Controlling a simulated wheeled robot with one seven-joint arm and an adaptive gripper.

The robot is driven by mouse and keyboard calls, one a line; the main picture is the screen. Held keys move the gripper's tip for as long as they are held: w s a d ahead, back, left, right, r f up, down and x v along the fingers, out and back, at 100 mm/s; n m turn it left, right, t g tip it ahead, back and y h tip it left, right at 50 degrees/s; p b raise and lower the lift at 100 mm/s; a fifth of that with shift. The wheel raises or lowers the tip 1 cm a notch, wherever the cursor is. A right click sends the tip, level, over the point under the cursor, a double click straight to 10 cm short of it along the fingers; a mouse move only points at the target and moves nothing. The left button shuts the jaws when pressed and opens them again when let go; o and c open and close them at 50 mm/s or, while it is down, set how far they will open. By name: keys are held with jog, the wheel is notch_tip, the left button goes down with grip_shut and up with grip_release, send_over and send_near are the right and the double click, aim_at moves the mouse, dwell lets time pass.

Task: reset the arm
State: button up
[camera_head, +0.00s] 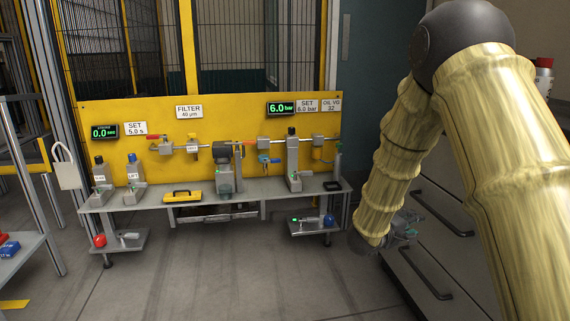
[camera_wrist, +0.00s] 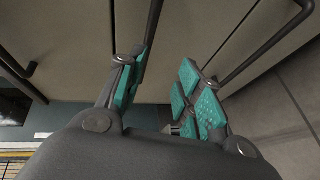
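My gripper (camera_head: 408,226) hangs at the end of my sleeved arm, to the right of the workbench and close to the grey drawer cabinet (camera_head: 440,190). In the wrist view my gripper (camera_wrist: 165,85) has its two green-padded fingers apart, with a clear gap between them and nothing held. The cabinet's drawer fronts and dark handles (camera_wrist: 268,45) show beyond the fingers. My forearm hides part of the gripper in the head view.
The workbench (camera_head: 230,192) with its yellow panel (camera_head: 120,112) carries valves, gauges and levers. Low shelves at its front hold a red knob (camera_head: 99,240) and a blue knob (camera_head: 329,220). A rack with blue items (camera_head: 8,248) stands at the left. The floor in front is clear.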

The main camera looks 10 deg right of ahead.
jog(key=s+a+f+y+p, duration=0.1)
jog(key=s+a+f+y, duration=0.2)
jog(key=s+f, duration=0.35)
jog(key=s+a+f+y+p, duration=0.2)
jog(key=s+a+f, duration=0.2)
jog(key=f, duration=0.6)
jog(key=s+a+f+y+p, duration=0.1)
jog(key=s+a+f+y, duration=0.3)
jog(key=f, duration=0.5)
jog(key=s+a+f+m+g+y+p, duration=0.1)
jog(key=s+a+f+m+g+y, duration=0.15)
jog(key=s, duration=0.85)
jog(key=s+a+f+m+g+y+p, duration=0.1)
jog(key=s+a+f+g, duration=0.25)
jog(key=s, duration=0.65)
jog(key=s+a+f+m+g+y+p, duration=0.1)
jog(key=s+a+f+m+g+p, duration=0.2)
jog(key=s, duration=0.8)
notch_tip(320, 180, up, 38)
jog(key=a+n+t+p, duration=0.1)
jog(key=p, duration=3.5)
jog(key=shift+s+a+p, duration=0.25)
jog(key=shift+s+p, duration=0.1)
jog(key=shift+s, duration=0.1)
